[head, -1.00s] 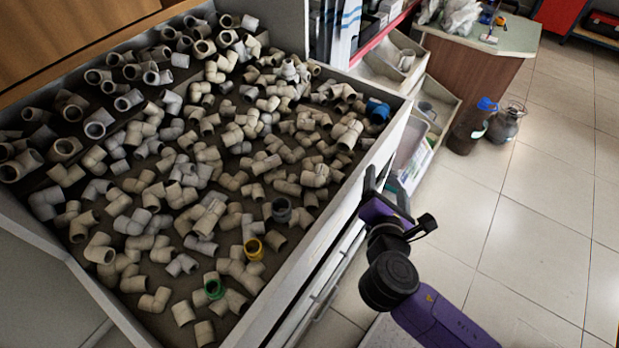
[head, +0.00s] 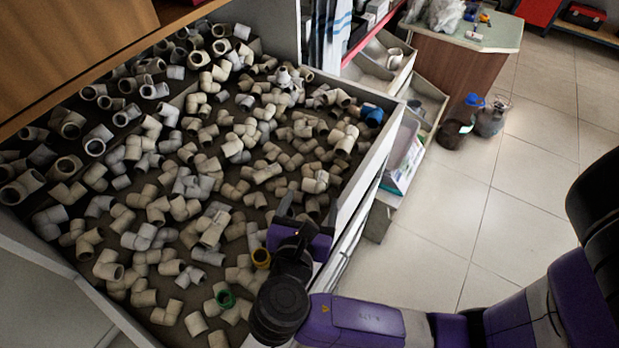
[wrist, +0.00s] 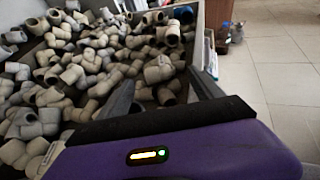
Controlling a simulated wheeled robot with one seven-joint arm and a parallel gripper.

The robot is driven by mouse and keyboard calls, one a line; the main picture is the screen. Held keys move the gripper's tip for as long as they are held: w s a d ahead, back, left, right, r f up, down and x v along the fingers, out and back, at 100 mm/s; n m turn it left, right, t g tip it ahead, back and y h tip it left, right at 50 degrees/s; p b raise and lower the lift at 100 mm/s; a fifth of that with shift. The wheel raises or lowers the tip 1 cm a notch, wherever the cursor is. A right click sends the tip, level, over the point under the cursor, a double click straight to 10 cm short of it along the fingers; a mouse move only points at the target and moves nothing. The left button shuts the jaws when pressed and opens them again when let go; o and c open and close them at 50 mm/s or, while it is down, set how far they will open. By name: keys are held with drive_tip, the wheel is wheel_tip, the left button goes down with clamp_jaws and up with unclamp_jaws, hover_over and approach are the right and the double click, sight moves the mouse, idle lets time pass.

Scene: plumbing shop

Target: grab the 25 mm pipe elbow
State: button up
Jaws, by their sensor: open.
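The pipe elbows fill a wide drawer bin (head: 365,178) in a loose heap, mostly beige and grey. No size marks can be read, so I cannot tell which is the 25 mm elbow. A blue fitting (head: 373,114) lies in the far right corner. My gripper (head: 308,203) is over the bin's right side, open and empty, and hides some elbows. In the wrist view, beige elbows (wrist: 158,70) show beyond and between the open fingers (wrist: 163,90).
The bin's right wall runs close beside my gripper. A wooden panel (head: 75,45) overhangs the back left. Side trays (head: 400,160) and a counter (head: 470,75) stand beyond the bin.

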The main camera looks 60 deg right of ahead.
sight(315, 183)
drive_tip(key=shift+w+a, duration=0.15)
drive_tip(key=shift+a, duration=0.45)
drive_tip(key=shift+p+x, duration=0.8)
drive_tip(key=shift+x, duration=3)
drive_tip(key=shift+d+r, duration=0.1)
drive_tip(key=shift+r, duration=0.05)
drive_tip(key=c, duration=1.4)
drive_tip(key=shift+c, duration=0.2)
